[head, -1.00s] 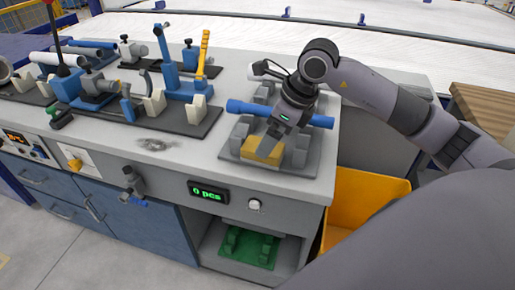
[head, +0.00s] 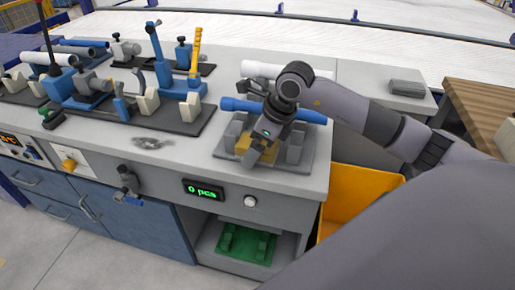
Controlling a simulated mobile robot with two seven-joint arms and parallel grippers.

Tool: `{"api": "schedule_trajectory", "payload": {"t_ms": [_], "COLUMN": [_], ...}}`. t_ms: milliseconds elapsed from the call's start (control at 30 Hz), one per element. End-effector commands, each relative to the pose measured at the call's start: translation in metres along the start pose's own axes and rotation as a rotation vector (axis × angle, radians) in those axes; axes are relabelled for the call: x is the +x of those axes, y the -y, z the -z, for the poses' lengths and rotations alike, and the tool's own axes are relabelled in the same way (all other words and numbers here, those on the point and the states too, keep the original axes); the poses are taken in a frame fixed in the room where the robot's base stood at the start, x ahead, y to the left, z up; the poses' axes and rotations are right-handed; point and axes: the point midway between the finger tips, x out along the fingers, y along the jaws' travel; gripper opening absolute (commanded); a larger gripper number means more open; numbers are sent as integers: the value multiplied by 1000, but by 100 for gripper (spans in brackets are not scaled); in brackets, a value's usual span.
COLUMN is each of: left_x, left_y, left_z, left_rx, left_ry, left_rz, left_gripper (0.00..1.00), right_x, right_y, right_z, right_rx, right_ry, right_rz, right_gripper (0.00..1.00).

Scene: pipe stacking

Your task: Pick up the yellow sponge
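The yellow sponge (head: 242,144) sits among grey upright supports on the grey holder plate (head: 225,154) at the right end of the workbench. My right gripper (head: 252,155) reaches down over it from the right and hides much of it. The fingers are at the sponge, but I cannot tell whether they are open or shut on it. My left gripper is not in view.
A blue pipe (head: 240,105) lies across the supports beside my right gripper, and a white pipe (head: 262,69) lies behind it. A yellow bin (head: 350,190) stands below the bench's right end. Several fixtures crowd the bench's left side.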

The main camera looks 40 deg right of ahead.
Motion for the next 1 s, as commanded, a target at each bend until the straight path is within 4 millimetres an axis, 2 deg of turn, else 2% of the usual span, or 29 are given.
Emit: {"api": "schedule_trajectory", "payload": {"t_ms": [33, 67, 200, 233, 667, 867, 1000], "left_x": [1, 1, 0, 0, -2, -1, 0], "left_y": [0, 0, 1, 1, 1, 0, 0], "left_z": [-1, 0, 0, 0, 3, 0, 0], "left_rx": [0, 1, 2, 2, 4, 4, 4], "left_ry": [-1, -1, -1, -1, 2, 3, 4], "left_rz": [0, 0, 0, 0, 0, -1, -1], "left_gripper": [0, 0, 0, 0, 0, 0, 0], "right_x": [1, 1, 1, 1, -4, -18, -27], "right_y": [0, 0, 0, 0, 0, -16, -35], "right_z": [0, 0, 0, 0, -2, -6, -9], "right_rx": [0, 0, 0, 0, 0, -4, -5], "right_ry": [0, 0, 0, 0, 1, 3, 3], "right_rz": [0, 0, 0, 0, 0, 0, 0], "right_gripper": [94, 87, 42, 39, 38, 38, 38]}}
